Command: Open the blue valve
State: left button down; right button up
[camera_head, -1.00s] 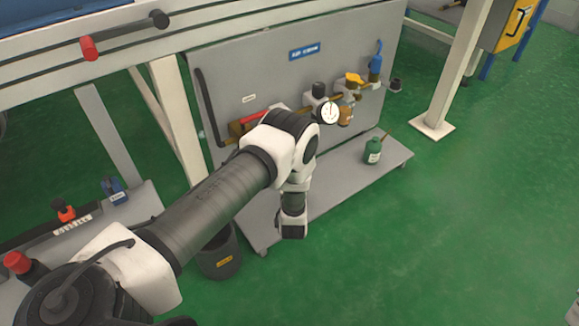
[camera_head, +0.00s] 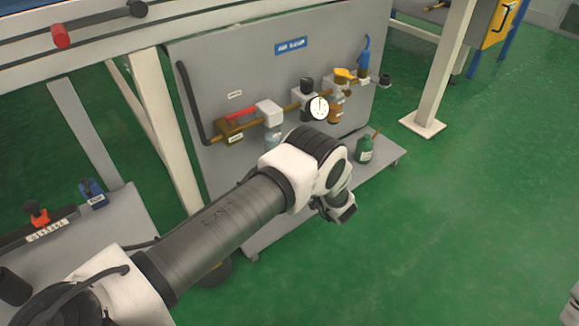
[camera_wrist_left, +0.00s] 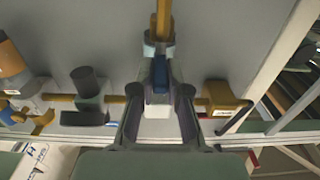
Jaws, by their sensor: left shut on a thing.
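My left gripper (camera_wrist_left: 160,100) shows in the left wrist view, its fingers on both sides of a small dark-blue piece (camera_wrist_left: 160,73) by a pale collar, below a vertical brass pipe (camera_wrist_left: 163,18). The gripper is shut on this blue piece. In the head view my left arm reaches across to the pipe panel (camera_head: 225,65), and its jaws are hidden. A blue upright fitting (camera_head: 363,55) stands at the panel's right end, beside a yellow handle (camera_head: 343,74). I cannot tell whether the held piece belongs to the same valve.
A red lever (camera_head: 240,113), a pressure gauge (camera_head: 318,108) and a brown bottle (camera_head: 336,108) sit along the brass pipe. A white post (camera_head: 450,70) stands to the right. Green floor is open at the lower right.

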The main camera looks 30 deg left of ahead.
pick_arm(q)
jog(key=shift+w+r, duration=0.1)
jog(key=shift+w, duration=0.05)
jog(key=c, duration=1.4)
grip_release()
jog(key=shift+a, duration=0.1)
jog(key=shift+c, duration=0.2)
jog(key=v, duration=1.2)
